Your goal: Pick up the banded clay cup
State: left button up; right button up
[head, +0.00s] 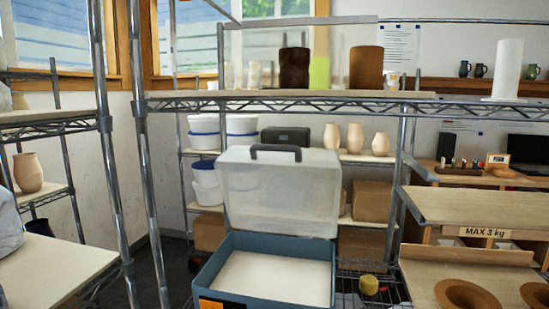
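I cannot make out for certain which thing is the banded clay cup. On the upper wire shelf stand several small pale cups, among them a cup (254,75) left of the dark brown cylinder (294,69) and a pale cup with brownish marks (391,79) just right of the reddish-brown cylinder (366,68). They are too small to tell whether any is banded. A green cylinder (319,74) stands between the two brown ones. Neither of my grippers shows in the head view.
A blue bin (212,272) with a pale inside stands below, its translucent lid (282,195) raised. Shelf posts (146,170) rise at left. A wooden unit marked MAX 3 kg (485,232) holds brown bowls (467,296) at right. The left shelf board (60,272) has clear room.

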aim_at(294, 63)
jog(key=u, duration=1.4)
jog(key=i, duration=0.8)
jog(key=z, duration=2.8)
